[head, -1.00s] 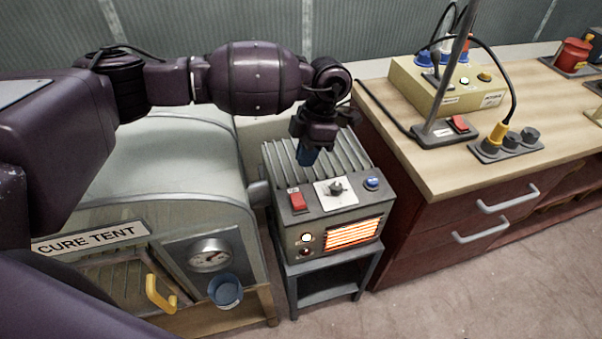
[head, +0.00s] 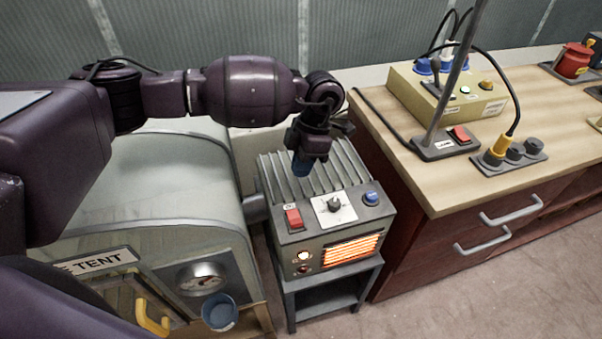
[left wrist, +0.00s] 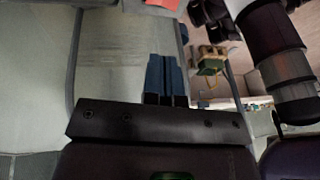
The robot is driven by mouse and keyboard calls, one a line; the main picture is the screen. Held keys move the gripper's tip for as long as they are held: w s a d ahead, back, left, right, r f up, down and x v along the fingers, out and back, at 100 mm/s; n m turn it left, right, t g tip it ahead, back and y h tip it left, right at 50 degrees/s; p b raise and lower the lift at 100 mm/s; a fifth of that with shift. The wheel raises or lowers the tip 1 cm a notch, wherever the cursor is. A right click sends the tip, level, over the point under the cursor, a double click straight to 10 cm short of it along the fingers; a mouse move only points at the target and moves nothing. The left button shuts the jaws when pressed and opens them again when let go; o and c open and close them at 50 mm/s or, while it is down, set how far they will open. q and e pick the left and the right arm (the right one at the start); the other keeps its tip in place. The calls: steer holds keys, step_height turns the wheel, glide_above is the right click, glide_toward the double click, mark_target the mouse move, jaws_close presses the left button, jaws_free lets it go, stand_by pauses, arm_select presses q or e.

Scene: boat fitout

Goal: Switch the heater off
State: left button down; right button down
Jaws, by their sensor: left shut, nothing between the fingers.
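The heater (head: 326,231) is a grey box with a ribbed top on a small stand. Its front grille (head: 350,250) glows orange. On its sloped panel are a red rocker switch (head: 293,218), a dial (head: 334,204) on a white plate and a blue button (head: 371,198). A pale lit lamp (head: 303,256) and a dark red one show on the front. My left gripper (head: 302,166) is shut and empty above the ribbed top, behind the red switch. Its blue fingers (left wrist: 165,78) show together in the left wrist view. My right gripper is not in view.
The cure tent (head: 190,185) stands close on the heater's left, with a yellow handle (head: 152,318) and a gauge. A wooden bench (head: 430,180) stands on the right, carrying a yellow box (head: 450,90), a lamp post and sockets. Floor is clear in front.

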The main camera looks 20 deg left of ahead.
arm_select(q)
glide_toward(294, 221)
steer(key=shift+s+a+f, duration=0.15)
steer(key=shift+a+f, duration=0.4)
steer(key=shift+s+a+f, duration=0.2)
steer(key=shift+a+f, duration=0.35)
steer(key=f, duration=0.2)
steer(key=s, duration=0.1)
steer(key=shift+d+f, duration=0.35)
steer(key=shift+f, duration=0.05)
steer(key=shift+s+d+f, duration=0.15)
steer(key=shift+s+f, duration=0.15)
steer(key=shift+f, duration=0.25)
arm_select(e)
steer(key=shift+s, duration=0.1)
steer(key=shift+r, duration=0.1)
arm_select(q)
steer(key=shift+s+d+f+t+y+p, duration=0.15)
steer(key=shift+s+t+y+p, duration=0.15)
steer(key=shift+t+p, duration=0.15)
steer(key=shift+f, duration=0.15)
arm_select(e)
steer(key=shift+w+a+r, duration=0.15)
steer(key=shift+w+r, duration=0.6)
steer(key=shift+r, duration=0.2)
arm_select(q)
steer(key=shift+w, duration=0.1)
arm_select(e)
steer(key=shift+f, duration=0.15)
